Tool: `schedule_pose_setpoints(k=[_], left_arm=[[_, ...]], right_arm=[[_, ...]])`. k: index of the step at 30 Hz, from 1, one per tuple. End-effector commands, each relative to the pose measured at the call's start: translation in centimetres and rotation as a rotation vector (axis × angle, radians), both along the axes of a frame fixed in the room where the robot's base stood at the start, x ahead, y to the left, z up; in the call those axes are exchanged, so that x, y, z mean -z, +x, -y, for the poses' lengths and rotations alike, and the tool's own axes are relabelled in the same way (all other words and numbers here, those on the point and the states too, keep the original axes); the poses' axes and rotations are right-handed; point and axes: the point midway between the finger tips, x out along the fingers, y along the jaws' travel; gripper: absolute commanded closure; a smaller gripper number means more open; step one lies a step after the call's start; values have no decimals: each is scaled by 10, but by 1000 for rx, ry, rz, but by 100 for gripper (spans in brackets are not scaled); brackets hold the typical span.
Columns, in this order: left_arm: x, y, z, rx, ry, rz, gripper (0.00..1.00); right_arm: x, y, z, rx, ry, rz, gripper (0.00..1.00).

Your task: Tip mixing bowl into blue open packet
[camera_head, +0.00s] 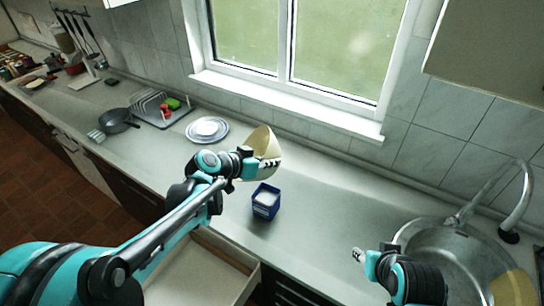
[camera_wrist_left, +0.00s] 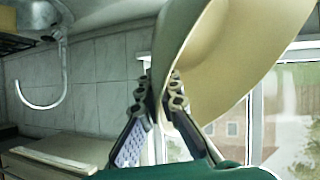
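The cream mixing bowl (camera_head: 259,143) is held steeply tilted above the counter, behind and above the blue open packet. My left gripper (camera_head: 268,163) is shut on the bowl's rim. In the left wrist view the bowl (camera_wrist_left: 235,60) fills the upper right, with its rim between the fingers (camera_wrist_left: 163,95). The blue open packet (camera_head: 265,208) stands upright on the counter, with something white showing in its open top. The bowl's contents cannot be made out. My right gripper (camera_head: 359,255) is by the sink, away from both; its fingers are too small to judge.
A stack of plates (camera_head: 208,130) lies left of the bowl. Farther left are a pan (camera_head: 117,120) and a drying rack (camera_head: 160,106). The sink (camera_head: 455,255) is at the right. An open drawer (camera_head: 205,278) juts out below the counter. The counter right of the packet is clear.

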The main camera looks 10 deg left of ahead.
Motion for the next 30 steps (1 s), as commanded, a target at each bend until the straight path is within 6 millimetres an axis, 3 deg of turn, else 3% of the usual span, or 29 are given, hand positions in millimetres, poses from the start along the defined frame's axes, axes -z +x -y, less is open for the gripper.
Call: schedule_pose_setpoints(k=[1, 8, 21, 30], left_arm=[[-6, 0, 1, 1, 22, -2, 100], [-8, 0, 1, 0, 78, -13, 100], [-35, 0, 2, 4, 393, -71, 100], [-42, 0, 2, 5, 523, -97, 100]], right_arm=[[-8, 0, 0, 0, 0, 0, 60], [-16, 0, 0, 0, 0, 0, 60], [-68, 0, 0, 0, 0, 0, 60], [-81, 0, 0, 0, 0, 0, 60]])
